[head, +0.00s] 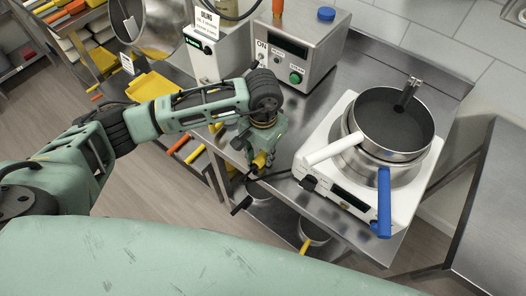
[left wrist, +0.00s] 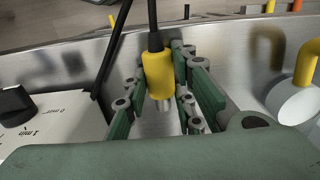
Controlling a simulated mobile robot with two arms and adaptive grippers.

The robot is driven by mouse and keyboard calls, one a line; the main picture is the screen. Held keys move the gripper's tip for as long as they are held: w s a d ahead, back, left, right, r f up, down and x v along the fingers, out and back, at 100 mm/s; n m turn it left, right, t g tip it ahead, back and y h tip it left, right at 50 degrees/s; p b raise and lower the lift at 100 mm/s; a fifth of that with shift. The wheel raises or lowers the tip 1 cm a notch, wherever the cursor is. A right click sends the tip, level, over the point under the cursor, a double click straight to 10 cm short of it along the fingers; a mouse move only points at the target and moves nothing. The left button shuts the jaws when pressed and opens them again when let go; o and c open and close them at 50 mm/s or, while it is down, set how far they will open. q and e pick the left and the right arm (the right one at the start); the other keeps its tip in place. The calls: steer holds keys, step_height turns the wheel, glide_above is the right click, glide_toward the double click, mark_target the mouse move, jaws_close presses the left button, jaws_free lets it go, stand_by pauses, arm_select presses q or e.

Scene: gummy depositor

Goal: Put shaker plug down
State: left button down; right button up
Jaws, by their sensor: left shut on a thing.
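The shaker plug (left wrist: 158,72) is a yellow plug with metal prongs and a black cable rising from its back. In the left wrist view it sits between the green fingers of my left gripper (left wrist: 160,95), prongs pointing down the picture. It shows in the head view as a small yellow piece (head: 259,160) under my left gripper (head: 252,158), at the front edge of the steel counter. The gripper is shut on it. I cannot tell whether the prongs touch the counter. My right gripper is not in view.
A white hotplate (head: 345,192) with stacked pots (head: 390,125) stands to the right, its white and blue handles reaching forward. A steel control box (head: 295,50) with a green button stands behind. A yellow tray (head: 153,87) is at left. Pans hang or rest below the counter edge.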

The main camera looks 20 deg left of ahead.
arm_select(q)
steer(key=shift+f, duration=0.1)
steer(key=c, duration=1.6)
jaws_free()
steer(key=shift+c, duration=0.2)
steer(key=shift+o, duration=0.9)
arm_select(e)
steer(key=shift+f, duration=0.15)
